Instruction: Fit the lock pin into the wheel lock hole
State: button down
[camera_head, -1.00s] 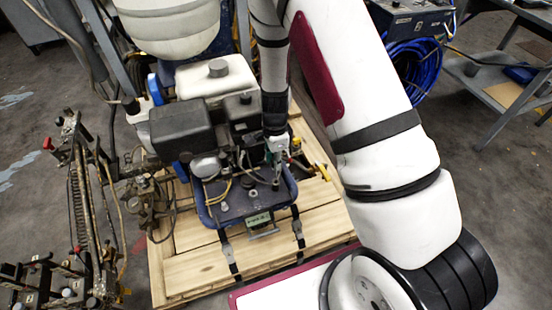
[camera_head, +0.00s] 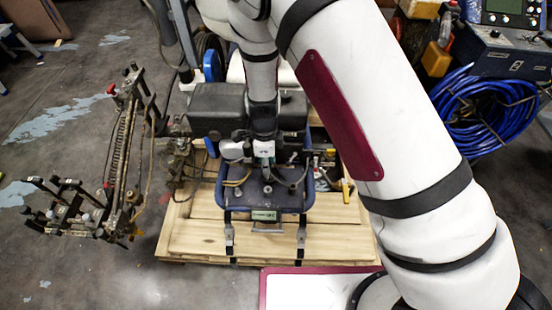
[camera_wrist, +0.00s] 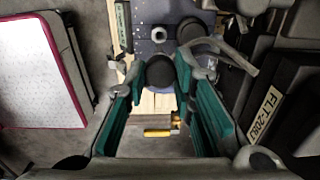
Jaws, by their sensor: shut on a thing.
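The line striper (camera_head: 262,198) stands on a wooden pallet, with a dark blue deck, dark engine parts and a small green display. My gripper (camera_head: 264,168) points down over its deck; the arm partly covers it. In the wrist view, my gripper (camera_wrist: 160,76) has green-lined fingers close around a dark round-ended piece (camera_wrist: 160,72), which appears to be the lock pin. The speckled blue deck (camera_wrist: 150,47) lies beyond the fingertips. I cannot make out the wheel lock hole, nor whether the pin touches anything.
The wooden pallet (camera_head: 200,241) has bare boards in front of the striper. A metal rack of levers (camera_head: 125,140) stands left. Blue coiled hose (camera_head: 490,108) lies right. A yellow-handled item (camera_head: 346,190) lies on the pallet's right. Open floor (camera_head: 60,85) is at left.

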aim_at(267, 179)
jog(key=shift+f+b, duration=2.2)
jog(key=shift+f, duration=0.55)
jog(key=shift+f+b, duration=1.65)
jog(key=shift+f, duration=1.4)
jog(key=c, duration=1)
grip_release()
jog(key=shift+o, duration=0.2)
jog(key=shift+r+p, duration=3)
jog(key=shift+r, duration=0.55)
